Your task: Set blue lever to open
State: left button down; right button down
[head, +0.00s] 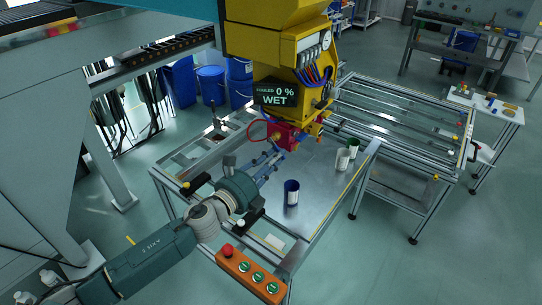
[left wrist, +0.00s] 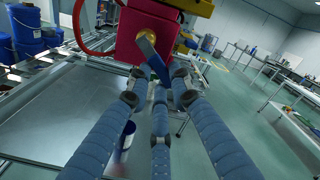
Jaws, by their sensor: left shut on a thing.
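The blue lever (left wrist: 152,56) hangs down at a slant from the front of a red block (left wrist: 138,30) in the left wrist view. The red block (head: 288,136) sits under the yellow machine head in the head view; the lever is hard to make out there. My left gripper (head: 276,157) reaches up to the block from the lower left. In the left wrist view its blue ribbed fingers (left wrist: 159,82) close around the lower end of the lever, hiding part of it. My right gripper is not in view.
A yellow machine head (head: 290,65) with a display reading "0 % WET" hangs above the metal table (head: 325,185). A blue-and-white cup (head: 291,192) and two other cups stand on the table. An orange button box (head: 250,276) is at the front edge.

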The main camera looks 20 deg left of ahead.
pick_arm(q)
jog(key=shift+s+d+r+n+p, duration=0.1)
jog(key=shift+d+r+n+p, duration=0.3)
jog(key=shift+n, duration=1)
jog(key=shift+s+d+r+n+p, duration=0.1)
jog(key=shift+r+n+p, duration=0.6)
jog(key=shift+n, duration=0.7)
jog(key=shift+s+d+r+n+p, duration=0.1)
jog(key=shift+d+r+n+p, duration=0.15)
jog(key=shift+n+p, duration=0.8)
jog(key=shift+n+b, duration=0.35)
jog(key=shift+n, duration=0.1)
jog(key=c, duration=1.5)
grip_release()
jog(key=shift+c, duration=0.2)
jog(key=shift+a, duration=0.1)
jog(key=v, duration=1.2)
jog(key=shift+r, duration=0.1)
